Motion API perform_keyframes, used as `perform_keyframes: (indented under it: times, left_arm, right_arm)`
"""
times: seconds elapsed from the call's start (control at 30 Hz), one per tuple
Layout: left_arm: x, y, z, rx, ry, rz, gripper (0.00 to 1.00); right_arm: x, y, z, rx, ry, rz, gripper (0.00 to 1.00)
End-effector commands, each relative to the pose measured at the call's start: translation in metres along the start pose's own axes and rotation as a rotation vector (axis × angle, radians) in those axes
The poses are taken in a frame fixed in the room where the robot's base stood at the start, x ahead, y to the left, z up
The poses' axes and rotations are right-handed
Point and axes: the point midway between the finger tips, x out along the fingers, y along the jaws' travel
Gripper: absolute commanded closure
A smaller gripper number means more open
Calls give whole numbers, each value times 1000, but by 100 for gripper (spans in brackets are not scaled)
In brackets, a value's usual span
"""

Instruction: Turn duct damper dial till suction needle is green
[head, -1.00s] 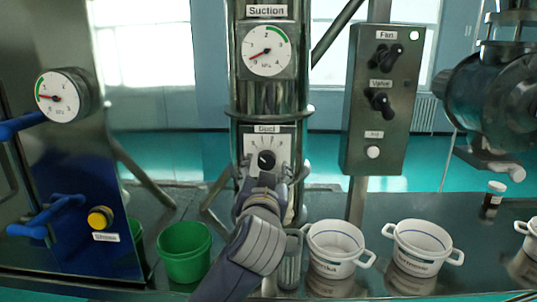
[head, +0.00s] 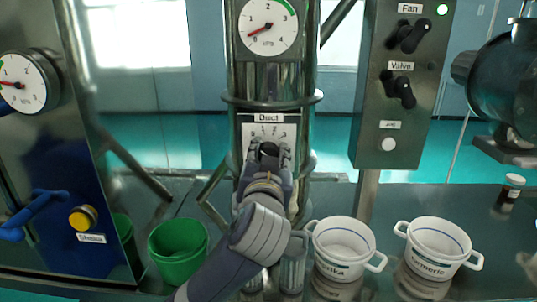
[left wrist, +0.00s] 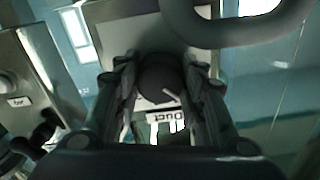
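The duct damper dial (head: 268,150) is a black round knob on a white scale plate marked "Duct" on the steel column. My left gripper (head: 269,157) is at the dial with one finger on each side. In the left wrist view, the dial (left wrist: 160,80) with its light pointer mark sits between the fingers (left wrist: 161,88), which look closed against its sides. The fingers hide part of the scale in the head view. The suction gauge (head: 268,27) is above; its red needle points lower left near 0, away from the green arc at upper right. My right gripper is not in view.
A control box (head: 405,85) with fan and valve knobs stands right of the column. A ring pipe (head: 271,101) circles the column above the dial. Green bucket (head: 180,268) and white pots (head: 343,235) stand on the bench. Another gauge (head: 22,85) is at left.

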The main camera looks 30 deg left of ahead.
Motion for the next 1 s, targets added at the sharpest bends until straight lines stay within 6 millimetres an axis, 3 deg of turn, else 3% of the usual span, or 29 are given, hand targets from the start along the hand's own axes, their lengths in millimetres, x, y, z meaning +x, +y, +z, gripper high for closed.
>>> perform_keyframes:
  times: [0.33,0.63,1.0]
  left_arm:
    - [1,-1,0,18,-2,-2,87]
    - [1,-1,-2,167,-5,-1,87]
    - [1,-1,-2,409,-4,-3,87]
  right_arm:
    - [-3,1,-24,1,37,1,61]
    - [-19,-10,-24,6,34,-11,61]
    - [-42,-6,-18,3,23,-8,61]
